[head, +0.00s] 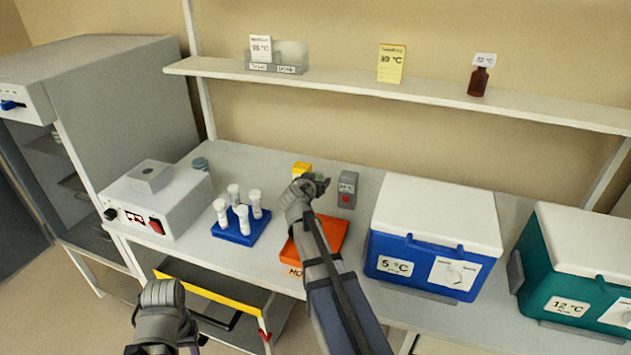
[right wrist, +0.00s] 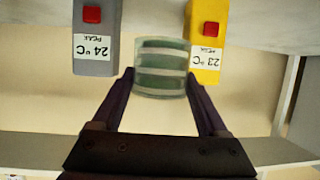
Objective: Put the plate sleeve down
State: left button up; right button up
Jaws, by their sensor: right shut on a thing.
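The plate sleeve (right wrist: 161,66) is a clear short cylinder with several green plates stacked in it. My right gripper (right wrist: 160,82) is shut on it, with one finger on each side. In the head view the sleeve (head: 321,182) shows as a small greenish piece at the end of my right gripper (head: 311,186), over the back part of the bench, between a yellow box and a grey box. I cannot tell whether it touches the bench. My left arm's end (head: 163,318) is low at the left front; its fingers are not clearly visible.
The yellow box (head: 301,169) and grey box (head: 347,188) stand close by. An orange mat (head: 327,238) lies partly under my right arm. A blue rack (head: 240,234) with several white tubes is left. A blue cooler (head: 425,268) stands right. A shelf (head: 400,92) runs above.

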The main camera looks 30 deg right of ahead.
notch_tip(320, 180, up, 10)
jog(key=p, duration=0.8)
jog(key=shift+f, duration=0.1)
